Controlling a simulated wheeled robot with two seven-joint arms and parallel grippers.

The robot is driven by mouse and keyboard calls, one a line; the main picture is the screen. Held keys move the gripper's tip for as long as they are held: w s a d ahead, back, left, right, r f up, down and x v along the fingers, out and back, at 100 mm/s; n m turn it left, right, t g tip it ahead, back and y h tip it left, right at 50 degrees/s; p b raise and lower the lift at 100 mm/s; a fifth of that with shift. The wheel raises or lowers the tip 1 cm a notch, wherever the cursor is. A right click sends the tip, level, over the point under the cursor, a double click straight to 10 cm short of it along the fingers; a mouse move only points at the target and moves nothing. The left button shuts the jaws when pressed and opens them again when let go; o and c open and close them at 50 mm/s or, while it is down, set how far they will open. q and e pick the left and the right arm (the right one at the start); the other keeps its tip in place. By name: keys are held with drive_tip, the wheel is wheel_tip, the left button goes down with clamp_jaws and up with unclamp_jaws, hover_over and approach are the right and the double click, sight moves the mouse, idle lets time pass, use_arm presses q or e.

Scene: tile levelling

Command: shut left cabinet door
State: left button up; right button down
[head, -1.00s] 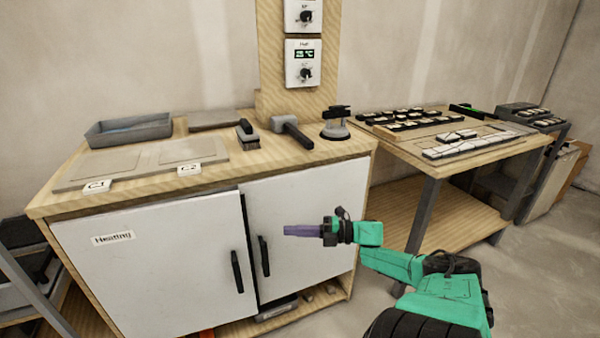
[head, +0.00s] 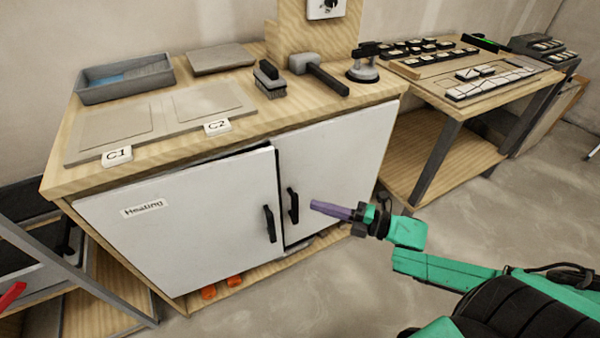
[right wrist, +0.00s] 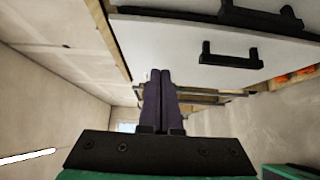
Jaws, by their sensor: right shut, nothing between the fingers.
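The left cabinet door (head: 180,225) is white, carries a "Heating" label and has a black upright handle (head: 268,223) near its right edge. It stands ajar: a dark gap shows along its top right, and its free edge stands out from the cabinet. The right cabinet door (head: 335,165), with its own black handle (head: 293,205), is beside it. My right gripper (head: 314,206) has purple fingers, shut and empty, in front of the right door just right of its handle. In the right wrist view the fingers (right wrist: 160,75) are together, below a door handle (right wrist: 232,55). My left gripper is out of view.
The wooden cabinet top (head: 180,145) holds a grey tray (head: 125,80), a brush (head: 269,80), a mallet (head: 318,73) and a suction lifter (head: 364,65). Orange items (head: 209,292) lie low under the left door. A tile table (head: 440,110) stands to the right. Floor in front is clear.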

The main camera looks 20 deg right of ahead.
drive_tip(key=b+x, duration=0.1)
drive_tip(key=x, duration=0.3)
drive_tip(key=w+d+b+x, duration=0.1)
drive_tip(key=x, duration=0.6)
drive_tip(key=shift+w+b, duration=0.4)
drive_tip(key=shift+w, duration=0.6)
